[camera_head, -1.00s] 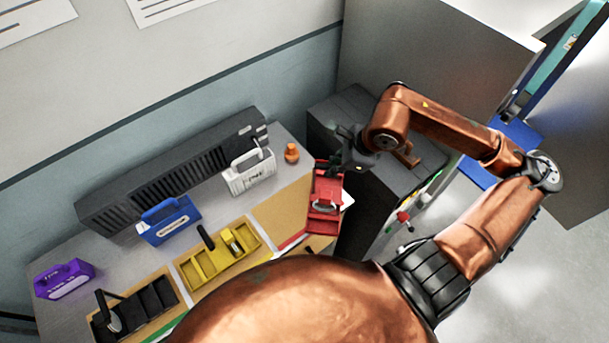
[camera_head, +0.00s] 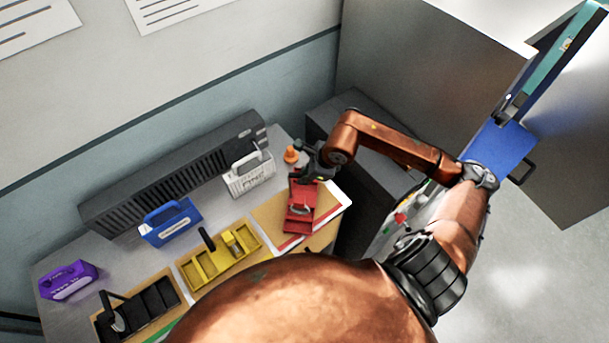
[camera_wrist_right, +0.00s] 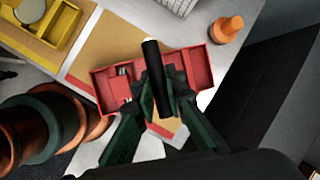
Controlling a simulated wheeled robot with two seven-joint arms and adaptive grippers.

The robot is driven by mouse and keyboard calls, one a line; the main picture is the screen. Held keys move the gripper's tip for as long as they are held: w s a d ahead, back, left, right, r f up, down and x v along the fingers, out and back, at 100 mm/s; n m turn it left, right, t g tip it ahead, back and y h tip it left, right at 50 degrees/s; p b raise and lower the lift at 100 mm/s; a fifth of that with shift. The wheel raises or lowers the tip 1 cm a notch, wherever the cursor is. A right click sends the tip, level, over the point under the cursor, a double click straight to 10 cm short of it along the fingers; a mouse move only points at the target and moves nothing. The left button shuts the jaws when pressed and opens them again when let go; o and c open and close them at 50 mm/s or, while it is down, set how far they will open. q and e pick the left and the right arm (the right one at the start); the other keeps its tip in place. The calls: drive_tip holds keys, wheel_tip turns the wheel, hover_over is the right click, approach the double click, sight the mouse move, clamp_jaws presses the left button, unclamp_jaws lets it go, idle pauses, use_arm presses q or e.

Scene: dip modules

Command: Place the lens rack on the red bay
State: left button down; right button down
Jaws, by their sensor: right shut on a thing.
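I take the red tray with compartments and a black handle to be the lens rack (camera_head: 299,218). My right gripper (camera_head: 314,163) is shut on its handle. In the right wrist view the rack (camera_wrist_right: 200,68) spans the middle, with the gripper (camera_wrist_right: 158,88) on the black bar. The red bay (camera_head: 268,213) is a tan mat with a red and white border at the right end of the bench. The rack is over this bay; I cannot tell whether it touches it. The bay also shows in the right wrist view (camera_wrist_right: 108,45). My left gripper is out of view.
A yellow tray (camera_head: 207,267) and a black tray (camera_head: 152,302) sit on mats to the left. White (camera_head: 249,178), blue (camera_head: 170,224) and purple (camera_head: 68,283) cases stand behind or left of them. An orange object (camera_head: 291,154) stands near the rack. A dark cabinet (camera_head: 350,190) adjoins the right.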

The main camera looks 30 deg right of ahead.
drive_tip(key=shift+f, duration=0.2)
drive_tip(key=c, duration=2)
unclamp_jaws()
drive_tip(key=shift+o, duration=0.2)
drive_tip(key=b+v, duration=0.1)
drive_tip(key=v, duration=1.1)
drive_tip(key=shift+b, duration=0.35)
drive_tip(key=shift+a, duration=0.1)
